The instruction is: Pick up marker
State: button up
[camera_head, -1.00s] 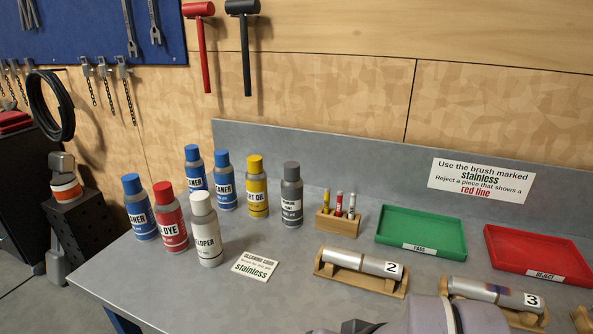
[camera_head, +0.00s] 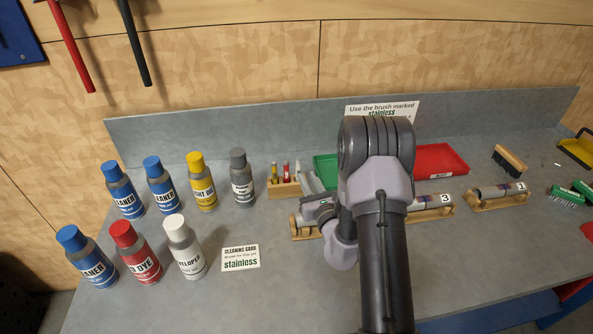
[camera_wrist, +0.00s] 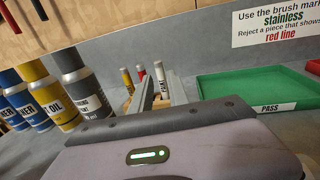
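Three small markers stand upright in a wooden block (camera_head: 284,189): a yellow one (camera_wrist: 127,80), a red-labelled one (camera_wrist: 141,74) and a white one (camera_wrist: 160,76). In the wrist view, my gripper (camera_wrist: 159,80) is open, with its two grey fingers pointing toward the block. The white marker shows in the gap between the fingertips; I cannot tell whether it is between them in depth. In the head view, my gripper (camera_head: 304,176) is just right of the block, and its fingers partly hide the block's right end.
Several spray cans stand left of the block, the grey one (camera_head: 242,177) nearest. The green pass tray (camera_wrist: 256,99) is close on the right, with the red tray (camera_head: 440,160) beyond. Cradled tubes, one numbered 3 (camera_head: 431,203), lie in front. A low back panel (camera_head: 220,135) stands behind.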

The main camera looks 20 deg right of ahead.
jog(key=w+d+b, duration=0.1)
jog(key=w, duration=1)
jog(key=shift+w+b, duration=0.35)
jog(key=shift+b, duration=0.05)
jog(key=shift+d, duration=0.1)
grip_shut()
